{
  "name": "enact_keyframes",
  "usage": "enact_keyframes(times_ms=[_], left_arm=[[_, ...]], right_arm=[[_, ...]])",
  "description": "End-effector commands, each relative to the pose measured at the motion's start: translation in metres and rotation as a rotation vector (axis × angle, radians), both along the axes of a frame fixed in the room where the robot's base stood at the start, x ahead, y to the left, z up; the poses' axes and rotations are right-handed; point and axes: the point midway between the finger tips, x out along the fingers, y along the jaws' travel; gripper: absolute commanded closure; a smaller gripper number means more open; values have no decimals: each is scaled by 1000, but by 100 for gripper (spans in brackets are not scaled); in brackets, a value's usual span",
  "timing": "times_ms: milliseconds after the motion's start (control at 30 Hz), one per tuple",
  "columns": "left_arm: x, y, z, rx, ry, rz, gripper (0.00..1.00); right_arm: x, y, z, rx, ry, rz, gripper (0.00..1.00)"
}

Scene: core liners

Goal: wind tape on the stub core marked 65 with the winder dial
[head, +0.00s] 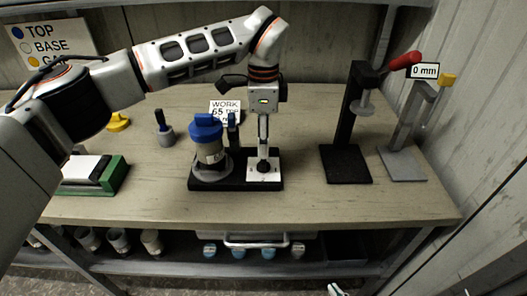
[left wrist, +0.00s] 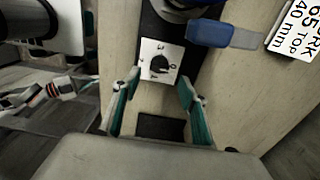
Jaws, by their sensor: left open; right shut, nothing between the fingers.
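The winder has a black base (head: 236,184) on the bench. A pale cylinder (head: 210,152) with a blue top (head: 206,128) stands upright in its grey round seat; I cannot read a 65 on it. The dial (head: 264,168) is a black knob on a white plate at the base's right end. It also shows in the left wrist view (left wrist: 160,65), with numbers around it. My left gripper (head: 263,148) points down over the dial, its open fingers (left wrist: 160,84) apart with nothing between them. My right gripper (head: 335,289) is partly seen at the bottom edge, shut and empty.
A work card (head: 224,110) reading 65 stands behind the winder. A black press stand (head: 346,178) with a red handle and a grey gauge stand (head: 403,164) are at right. A green-edged block (head: 112,176) is at left. Several cores and cups sit on the lower shelf (head: 190,264).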

Motion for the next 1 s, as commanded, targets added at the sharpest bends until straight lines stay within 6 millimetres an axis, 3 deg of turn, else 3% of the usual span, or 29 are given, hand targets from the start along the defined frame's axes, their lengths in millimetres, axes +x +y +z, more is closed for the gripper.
enact_keyframes(times_ms=[300, 733, 900, 1000], left_arm=[[-1, 0, -47, -3, 2, -2, 57], [0, -1, -58, -4, -1, -3, 57], [0, -1, -58, -4, 0, -3, 95], [0, -1, -58, -4, 0, -3, 95]], right_arm=[[-1, 0, -2, -2, 7, 1, 100], [7, 1, 8, 1, -14, 0, 100], [6, 0, 6, 1, -12, -1, 100], [4, 0, 5, 1, -8, 0, 100]])
